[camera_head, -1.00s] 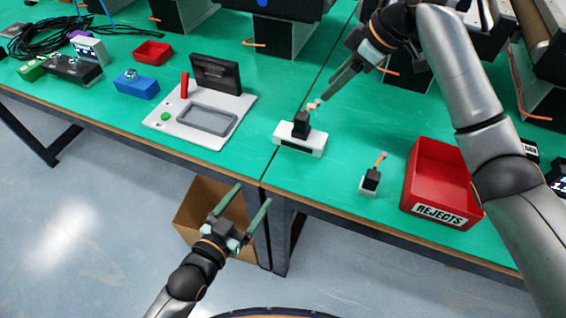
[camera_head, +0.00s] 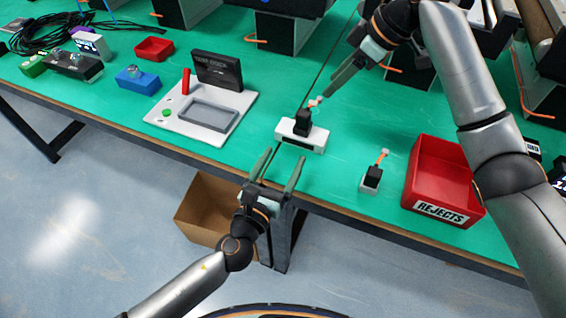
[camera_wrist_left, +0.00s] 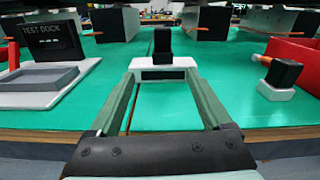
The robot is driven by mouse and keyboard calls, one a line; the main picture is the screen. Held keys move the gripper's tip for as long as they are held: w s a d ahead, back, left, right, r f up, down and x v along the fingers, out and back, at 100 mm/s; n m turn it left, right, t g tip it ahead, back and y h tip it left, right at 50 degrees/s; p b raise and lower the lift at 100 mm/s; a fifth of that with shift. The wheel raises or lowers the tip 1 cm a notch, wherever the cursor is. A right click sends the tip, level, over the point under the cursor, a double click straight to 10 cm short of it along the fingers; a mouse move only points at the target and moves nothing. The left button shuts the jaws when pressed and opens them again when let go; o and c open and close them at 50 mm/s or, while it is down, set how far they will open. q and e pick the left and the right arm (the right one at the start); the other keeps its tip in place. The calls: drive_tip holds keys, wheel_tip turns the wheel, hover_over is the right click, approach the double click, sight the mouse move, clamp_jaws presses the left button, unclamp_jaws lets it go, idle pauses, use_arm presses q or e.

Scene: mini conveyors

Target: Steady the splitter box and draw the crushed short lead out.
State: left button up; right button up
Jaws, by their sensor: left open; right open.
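The splitter box (camera_head: 312,143) is a low white box near the table's front edge. A black plug (camera_head: 302,122) stands upright on it, with a short pinkish-orange lead (camera_head: 315,102) at its top. My left gripper (camera_head: 284,160) is open and empty, its fingers pointing at the box from the front. In the left wrist view the box (camera_wrist_left: 178,63) and its black plug (camera_wrist_left: 163,42) sit between and just beyond the fingertips (camera_wrist_left: 160,82).
A small white block (camera_head: 368,188) with a black plug and orange lead stands to the right, beside the red REJECTS bin (camera_head: 440,214). The test dock (camera_head: 240,108) is to the left. A cardboard box (camera_head: 200,215) is below the table edge.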

sight(300, 133)
use_arm(q)
drive_tip(key=shift+s+d+f+m, duration=0.1)
drive_tip(key=shift+s+d+m, duration=0.1)
drive_tip(key=shift+m, duration=0.1)
drive_tip(key=shift+w, duration=0.2)
drive_tip(key=x, duration=1.2)
drive_tip(key=shift+c, duration=0.2)
drive_tip(key=shift+f, duration=0.1)
clamp_jaws()
